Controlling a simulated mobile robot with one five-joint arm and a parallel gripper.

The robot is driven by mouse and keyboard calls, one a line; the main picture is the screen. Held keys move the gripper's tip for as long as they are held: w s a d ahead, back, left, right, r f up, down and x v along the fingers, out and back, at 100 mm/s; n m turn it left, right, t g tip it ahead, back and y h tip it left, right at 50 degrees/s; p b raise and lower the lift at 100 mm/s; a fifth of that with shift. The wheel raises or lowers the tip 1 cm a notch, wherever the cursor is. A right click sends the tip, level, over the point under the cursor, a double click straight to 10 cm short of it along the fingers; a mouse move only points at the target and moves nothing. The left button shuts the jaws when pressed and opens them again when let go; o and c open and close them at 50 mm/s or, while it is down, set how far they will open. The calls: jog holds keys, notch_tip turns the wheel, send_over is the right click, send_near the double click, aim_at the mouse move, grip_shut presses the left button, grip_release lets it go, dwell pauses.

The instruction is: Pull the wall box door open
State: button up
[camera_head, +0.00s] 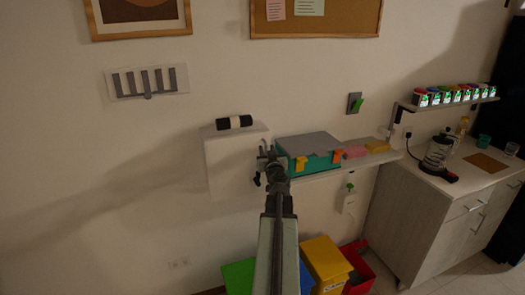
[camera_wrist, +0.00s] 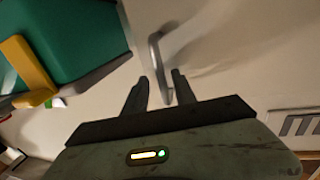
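The white wall box (camera_head: 237,165) is mounted on the wall left of centre in the head view, and its door looks closed. In the wrist view its pale face (camera_wrist: 215,40) fills much of the upper middle, with a grey metal bar handle (camera_wrist: 155,55) on it. My gripper (camera_head: 268,158) is at the right part of the box front. In the wrist view my gripper (camera_wrist: 158,88) is open, with a gap between its two dark fingers. The lower end of the handle reaches between the fingertips, nearer the right one. I cannot tell whether they touch.
A teal box (camera_head: 315,162) with orange latches sits on the shelf (camera_head: 345,168) right of the wall box, and shows close by in the wrist view (camera_wrist: 75,35). A black-and-white roll (camera_head: 234,122) lies on the wall box. Coloured bins (camera_head: 325,262) stand below.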

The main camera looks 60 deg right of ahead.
jog(key=shift+a, duration=0.1)
jog(key=shift+w, duration=0.15)
grip_shut()
dwell(1.1)
